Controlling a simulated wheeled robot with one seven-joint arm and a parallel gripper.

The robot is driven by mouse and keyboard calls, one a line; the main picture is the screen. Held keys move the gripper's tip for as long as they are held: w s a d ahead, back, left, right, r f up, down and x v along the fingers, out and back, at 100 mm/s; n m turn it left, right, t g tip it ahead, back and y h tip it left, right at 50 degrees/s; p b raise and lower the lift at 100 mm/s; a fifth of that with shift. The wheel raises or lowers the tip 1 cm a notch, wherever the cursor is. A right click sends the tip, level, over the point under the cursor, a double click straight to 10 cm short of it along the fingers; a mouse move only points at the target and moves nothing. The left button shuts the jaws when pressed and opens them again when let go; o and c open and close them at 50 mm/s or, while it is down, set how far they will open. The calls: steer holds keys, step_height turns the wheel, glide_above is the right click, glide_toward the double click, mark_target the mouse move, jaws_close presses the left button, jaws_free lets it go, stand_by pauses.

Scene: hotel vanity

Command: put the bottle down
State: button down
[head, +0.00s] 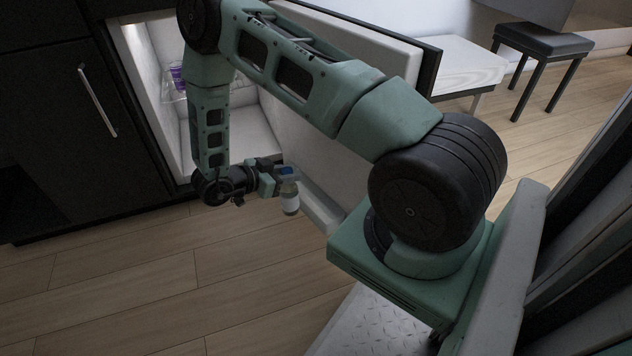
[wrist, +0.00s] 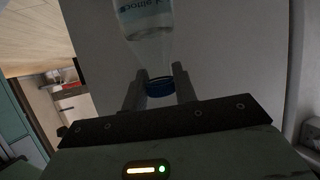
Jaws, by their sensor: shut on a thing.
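The bottle (head: 290,198) is clear with a blue cap and a pale label. It hangs below my gripper (head: 281,173) in the head view, upright and above the wooden floor, beside an open fridge door. In the wrist view my gripper (wrist: 160,88) is shut on the bottle's blue cap, with one finger on each side. The bottle's clear body (wrist: 150,42) and part of its label show beyond the fingers. The bottle's lower end is out of the wrist view.
An open small fridge (head: 172,125) with a white inside stands behind my arm, a purple item (head: 178,76) on its shelf. Its open door (head: 335,150) stands close behind the bottle. A dark cabinet (head: 70,130) is at left. Bare wooden floor (head: 130,270) lies in front.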

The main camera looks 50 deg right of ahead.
steer(key=d+b, duration=0.1)
steer(key=d, duration=0.2)
steer(key=s+d, duration=0.1)
steer(key=d, duration=0.2)
steer(key=s+d+b, duration=0.1)
steer(key=d, duration=0.2)
steer(key=shift+s+b, duration=0.25)
steer(key=shift+b, duration=0.1)
step_height(320, 180, down, 7)
steer(key=b, duration=0.4)
steer(key=shift+b, duration=0.4)
steer(key=shift+d+f+b, duration=0.15)
steer(key=shift+d+b, duration=0.05)
steer(key=shift+b, duration=0.2)
steer(key=c, duration=1.1)
jaws_free()
